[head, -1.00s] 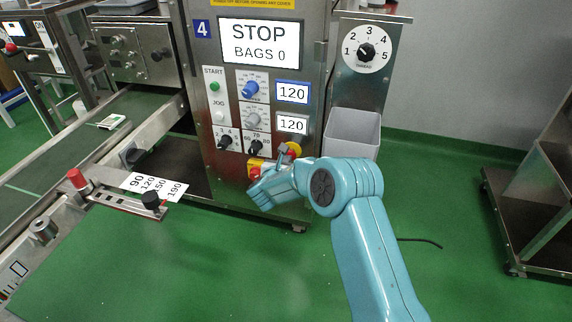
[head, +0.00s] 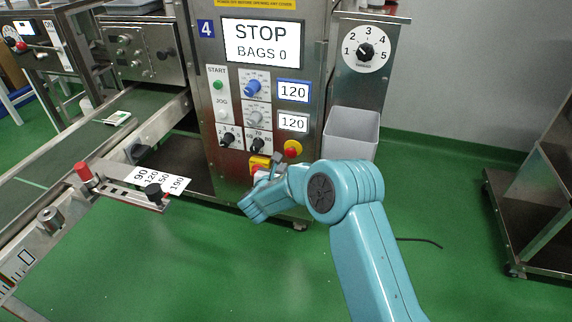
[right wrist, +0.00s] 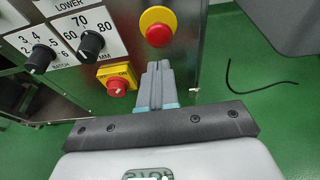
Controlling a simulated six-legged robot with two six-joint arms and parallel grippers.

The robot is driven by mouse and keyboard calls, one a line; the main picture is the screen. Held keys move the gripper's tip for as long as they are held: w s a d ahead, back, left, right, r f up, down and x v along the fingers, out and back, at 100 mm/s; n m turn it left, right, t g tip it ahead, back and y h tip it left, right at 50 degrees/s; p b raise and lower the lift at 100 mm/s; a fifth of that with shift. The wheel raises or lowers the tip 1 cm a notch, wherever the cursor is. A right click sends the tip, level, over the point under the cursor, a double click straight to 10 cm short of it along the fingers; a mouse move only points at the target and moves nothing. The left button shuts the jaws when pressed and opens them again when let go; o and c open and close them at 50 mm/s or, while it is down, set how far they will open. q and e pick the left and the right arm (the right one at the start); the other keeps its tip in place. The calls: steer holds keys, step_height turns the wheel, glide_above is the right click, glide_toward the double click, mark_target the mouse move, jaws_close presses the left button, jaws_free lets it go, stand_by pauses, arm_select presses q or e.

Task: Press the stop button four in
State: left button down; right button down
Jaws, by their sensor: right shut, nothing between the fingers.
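Machine 4 has a steel front panel. Its screen (head: 261,42) reads STOP, BAGS 0. A round red mushroom button (head: 292,149) on a yellow ring sits low on the panel's right side; it also shows at the top of the right wrist view (right wrist: 158,34). My right gripper (head: 277,159) is shut and empty, just left of and below this button. In the right wrist view its closed fingers (right wrist: 157,66) point at the panel below the button, with a visible gap in the picture. I cannot tell whether they touch the panel. My left gripper is out of view.
A red knob on a yellow square plate (right wrist: 117,86) sits left of my fingers. Black dials (head: 257,145) are above it. A grey bin (head: 352,133) stands right of the panel. A conveyor rail with a number card (head: 157,181) lies left. Green floor is open in front.

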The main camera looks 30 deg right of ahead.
steer(key=p+v, duration=0.1)
steer(key=v, duration=0.6)
steer(key=shift+a+p, duration=0.35)
steer(key=shift+f, duration=0.1)
